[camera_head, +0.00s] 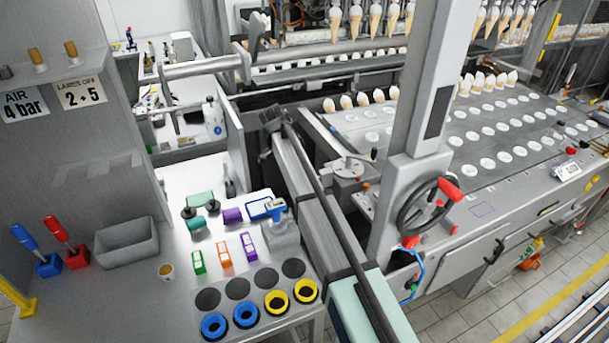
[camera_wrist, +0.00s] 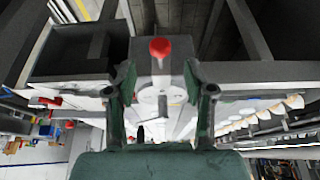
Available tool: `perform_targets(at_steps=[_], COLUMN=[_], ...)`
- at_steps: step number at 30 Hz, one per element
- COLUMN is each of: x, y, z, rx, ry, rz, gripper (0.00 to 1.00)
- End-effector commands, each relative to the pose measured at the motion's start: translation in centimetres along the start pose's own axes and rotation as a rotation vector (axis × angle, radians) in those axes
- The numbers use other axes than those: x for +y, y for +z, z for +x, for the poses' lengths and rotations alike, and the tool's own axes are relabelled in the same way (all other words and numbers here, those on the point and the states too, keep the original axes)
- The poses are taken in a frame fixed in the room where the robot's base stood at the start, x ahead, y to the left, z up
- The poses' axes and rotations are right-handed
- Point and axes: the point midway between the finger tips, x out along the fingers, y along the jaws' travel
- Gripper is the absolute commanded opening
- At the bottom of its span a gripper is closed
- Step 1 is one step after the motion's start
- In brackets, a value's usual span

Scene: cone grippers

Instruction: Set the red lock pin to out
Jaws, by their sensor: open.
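In the wrist view a red-headed knob (camera_wrist: 160,47), which looks like the red lock pin, stands out against a grey block. My gripper (camera_wrist: 158,80) is open, with one green finger on each side below the knob in the picture. The knob appears in line with the gap, and no finger visibly touches it. I cannot tell how far the pin sticks out. In the head view a small red knob (camera_head: 410,243) sits under the handwheel (camera_head: 425,208); I cannot tell whether it is the same one. I cannot make out my gripper there.
The handwheel has a red handle (camera_head: 450,190). The cone machine deck (camera_head: 490,135) carries rows of round holes. At left a counter holds a grey bin (camera_head: 126,243), a blue-handled tool (camera_head: 25,238) and a red-handled tool (camera_head: 56,229). Tiled floor lies open at the lower right.

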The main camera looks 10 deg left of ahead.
Motion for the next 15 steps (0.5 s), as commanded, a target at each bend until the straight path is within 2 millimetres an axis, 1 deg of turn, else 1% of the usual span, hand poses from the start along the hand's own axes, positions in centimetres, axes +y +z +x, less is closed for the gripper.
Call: perform_targets(at_steps=[1, 3, 7, 10, 15], x=[-0.1, -0.1, -0.1, 0.0, 0.0], y=[0.0, 0.0, 0.0, 0.0, 0.0], z=[-1.1, -2.4, -4.3, -5.3, -6.0], rx=[0.000, 0.000, 0.000, 0.000, 0.000], ry=[-0.002, -0.002, -0.002, 0.000, 0.001], rz=[0.000, 0.000, 0.000, 0.000, 0.000], gripper=[0.54, 0.54, 0.54, 0.54, 0.54])
